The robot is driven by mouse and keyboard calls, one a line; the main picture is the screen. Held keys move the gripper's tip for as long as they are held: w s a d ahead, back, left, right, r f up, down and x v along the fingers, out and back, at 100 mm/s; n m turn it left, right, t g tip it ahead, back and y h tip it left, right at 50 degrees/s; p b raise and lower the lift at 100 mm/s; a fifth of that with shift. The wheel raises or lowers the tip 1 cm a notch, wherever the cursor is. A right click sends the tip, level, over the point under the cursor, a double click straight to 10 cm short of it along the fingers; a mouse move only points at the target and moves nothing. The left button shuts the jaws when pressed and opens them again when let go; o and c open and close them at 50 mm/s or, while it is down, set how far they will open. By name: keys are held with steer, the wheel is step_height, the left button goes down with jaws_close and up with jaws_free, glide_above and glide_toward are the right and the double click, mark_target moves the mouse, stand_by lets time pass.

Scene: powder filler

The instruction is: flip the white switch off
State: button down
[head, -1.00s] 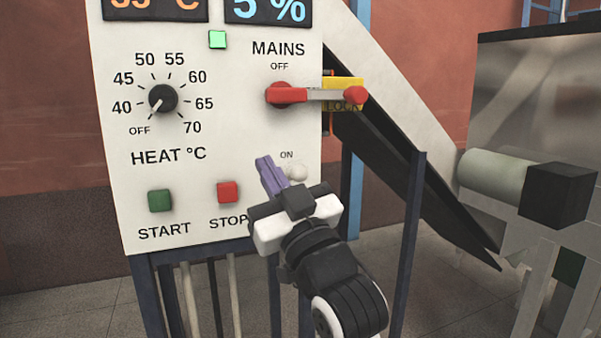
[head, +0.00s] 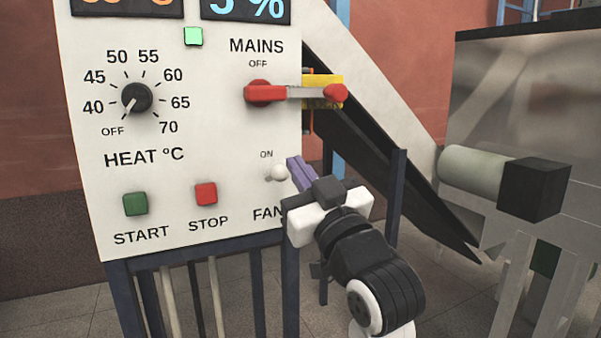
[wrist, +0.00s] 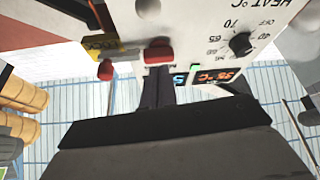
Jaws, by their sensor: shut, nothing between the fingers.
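The white switch (head: 279,173) is a small round-knobbed lever on the panel, just under the ON label and above the partly covered FAN label. Its exact tilt is hard to tell. My gripper (head: 299,172) is shut and empty, with its purple fingers just right of the knob in the head view. Whether they touch it is unclear. In the wrist view my dark fingers (wrist: 158,87) point toward the panel, and the white knob (wrist: 147,8) shows near the top edge.
Above the switch is the red MAINS handle (head: 265,93) with a yellow lock piece (head: 322,90). The red STOP button (head: 206,194), green START button (head: 135,204) and HEAT dial (head: 136,97) are to the left. A sloping chute (head: 385,150) is to the right.

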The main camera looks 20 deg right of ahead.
mark_target(284, 170)
steer(key=d+p+x, duration=0.1)
steer(key=p+x, duration=0.1)
steer(key=x, duration=0.6)
steer(key=shift+a+f, duration=0.2)
steer(key=shift+f, duration=1.9)
steer(key=shift+s+f, duration=0.1)
steer(key=shift+f, duration=0.05)
steer(key=shift+f+b, duration=0.15)
steer(key=shift+b, duration=0.3)
steer(key=shift+t+b, duration=0.3)
steer(key=shift+b, duration=0.05)
